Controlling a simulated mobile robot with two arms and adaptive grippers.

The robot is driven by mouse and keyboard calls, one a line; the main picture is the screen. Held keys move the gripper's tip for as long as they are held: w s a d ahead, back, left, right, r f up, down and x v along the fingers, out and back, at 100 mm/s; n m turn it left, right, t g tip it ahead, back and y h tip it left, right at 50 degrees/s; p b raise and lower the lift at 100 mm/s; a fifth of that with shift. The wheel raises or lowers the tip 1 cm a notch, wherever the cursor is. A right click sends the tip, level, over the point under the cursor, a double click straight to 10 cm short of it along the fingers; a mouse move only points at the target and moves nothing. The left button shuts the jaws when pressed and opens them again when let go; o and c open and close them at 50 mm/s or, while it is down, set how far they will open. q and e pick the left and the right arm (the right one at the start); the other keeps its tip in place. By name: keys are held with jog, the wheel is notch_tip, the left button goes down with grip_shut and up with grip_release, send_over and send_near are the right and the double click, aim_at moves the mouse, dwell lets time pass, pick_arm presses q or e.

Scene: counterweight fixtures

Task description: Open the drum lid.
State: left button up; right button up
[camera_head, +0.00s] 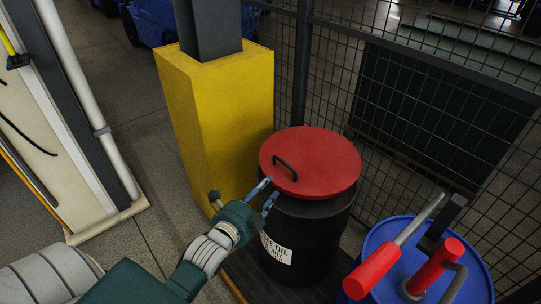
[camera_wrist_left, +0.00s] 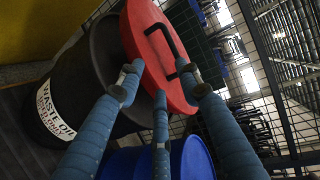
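The black waste oil drum (camera_head: 300,236) stands upright with a round red lid (camera_head: 325,158) on top. The lid has a black bar handle (camera_head: 287,168) on its left part. In the left wrist view the drum (camera_wrist_left: 100,52), the lid (camera_wrist_left: 148,52) and its handle (camera_wrist_left: 169,42) show turned sideways. My left gripper (camera_head: 268,190) is at the lid's near left edge, its fingers apart and pointing toward the handle. In the left wrist view its three blue fingers (camera_wrist_left: 161,80) are spread, with nothing between them. The handle lies beyond the fingertips. My right gripper is not in view.
A blue drum (camera_head: 468,270) with a red-handled pump (camera_head: 400,252) stands close at the right. A yellow post guard (camera_head: 215,120) is just left and behind. A wire mesh fence (camera_head: 415,100) runs behind the drums. Open floor (camera_head: 145,130) lies between the guard and a pale panel.

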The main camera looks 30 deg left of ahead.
aim_at(281, 175)
pick_arm(q)
jog(key=shift+m, duration=0.3)
jog(key=x, duration=0.3)
jog(key=r+x, duration=0.1)
jog(key=x, duration=0.2)
jog(key=r+x, duration=0.1)
jog(key=x, duration=0.3)
jog(key=shift+w+r+p, duration=0.1)
jog(key=shift+w+p, duration=0.05)
jog(key=shift+p, duration=0.2)
jog(key=shift+w+d, duration=0.1)
jog(key=shift+w, duration=0.2)
grip_shut()
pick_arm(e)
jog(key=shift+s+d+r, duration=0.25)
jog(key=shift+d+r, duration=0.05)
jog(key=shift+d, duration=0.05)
